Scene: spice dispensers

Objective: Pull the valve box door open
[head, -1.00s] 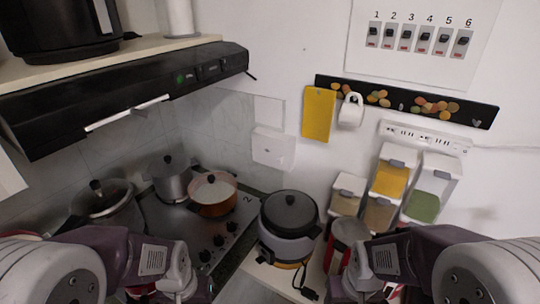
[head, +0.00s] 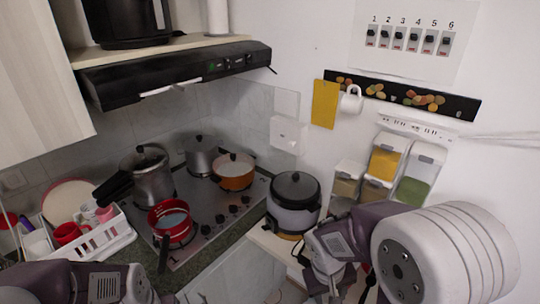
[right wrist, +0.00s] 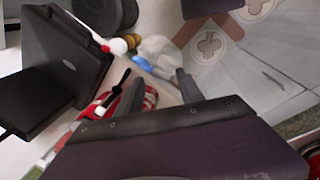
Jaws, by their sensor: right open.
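A small white box (head: 287,135) with a flat front is fixed to the wall right of the stove in the head view. I take it to be the valve box; its door looks shut. My right arm reaches in at lower right, below and right of the box and apart from it. In the right wrist view my right gripper (right wrist: 157,92) is open, its two dark fingers apart with nothing clearly held between them. The left forearm shows at the lower left of the head view, but the left fingers are out of frame.
A rice cooker (head: 294,203) stands on the counter below the box. The stove (head: 207,213) holds several pots, including a red saucepan (head: 172,224). A range hood (head: 180,75) hangs above. Spice dispensers (head: 386,161) are on the right wall, and a dish rack (head: 100,240) is at left.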

